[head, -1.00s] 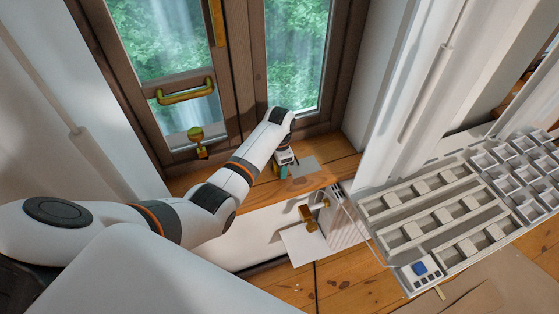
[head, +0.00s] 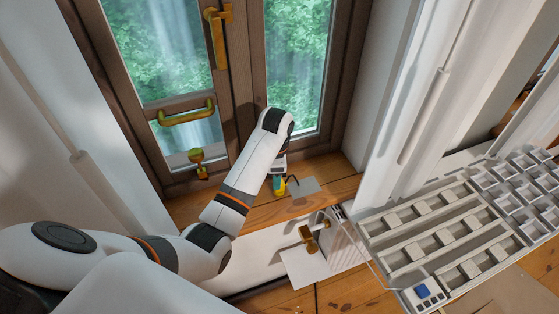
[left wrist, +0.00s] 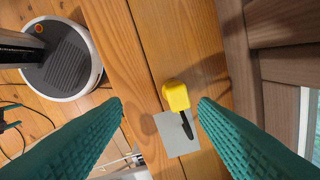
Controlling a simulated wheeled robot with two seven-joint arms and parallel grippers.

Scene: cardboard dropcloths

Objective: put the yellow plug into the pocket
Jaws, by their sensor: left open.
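The yellow plug (left wrist: 176,95) lies on the wooden sill in the left wrist view. Its black end lies over a grey card (left wrist: 182,144). In the head view the yellow plug (head: 280,188) shows just below my left gripper (head: 278,180), partly hidden by it. In the left wrist view my left gripper (left wrist: 160,104) is open, its teal fingers apart with the plug visible between and beyond the tips. A grey tray with several pockets (head: 430,238) stands at the right. Which pocket is meant is not clear. My right gripper is not in view.
The window frame (head: 236,120) with brass handles rises behind the sill (head: 235,214). A radiator (head: 345,240) with a brass valve (head: 308,240) is below it. A second pocketed tray (head: 520,185) is at far right.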

